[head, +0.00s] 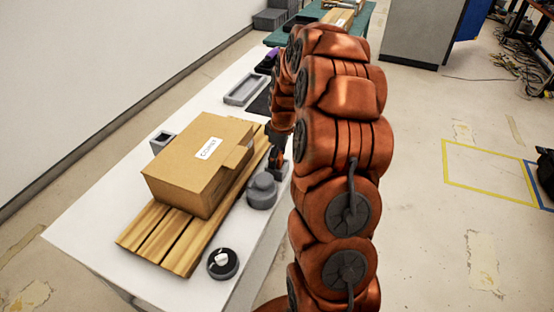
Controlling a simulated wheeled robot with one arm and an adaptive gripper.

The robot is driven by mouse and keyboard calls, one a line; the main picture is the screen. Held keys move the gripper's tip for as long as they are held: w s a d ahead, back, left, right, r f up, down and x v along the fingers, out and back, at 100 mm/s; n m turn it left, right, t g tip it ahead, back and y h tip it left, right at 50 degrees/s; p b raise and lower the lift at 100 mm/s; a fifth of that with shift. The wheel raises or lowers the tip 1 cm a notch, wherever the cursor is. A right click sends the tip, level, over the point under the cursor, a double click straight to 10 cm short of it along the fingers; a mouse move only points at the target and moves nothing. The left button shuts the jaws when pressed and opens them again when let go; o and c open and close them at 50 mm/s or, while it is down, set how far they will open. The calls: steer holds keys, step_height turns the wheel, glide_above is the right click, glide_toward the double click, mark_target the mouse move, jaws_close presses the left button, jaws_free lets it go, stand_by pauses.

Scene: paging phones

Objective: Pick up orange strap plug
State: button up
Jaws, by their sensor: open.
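My gripper (276,158) is at the far side of my orange arm, pointing down just above or beside a small grey block at the table's right edge. It is small and dark here, partly hidden by the arm; its jaws are open. I cannot make out an orange strap plug for certain. It may be hidden behind the gripper or arm. A grey rounded fixture (262,190) stands just in front of the gripper. A round black dish (222,263) with a small white piece in it sits near the front.
The white table (90,235) holds a cardboard box (190,165) on a wooden slatted pallet (160,235), left of the gripper. A wall runs along the left; open floor lies right.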

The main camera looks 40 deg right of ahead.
jaws_close()
stand_by(0.6)
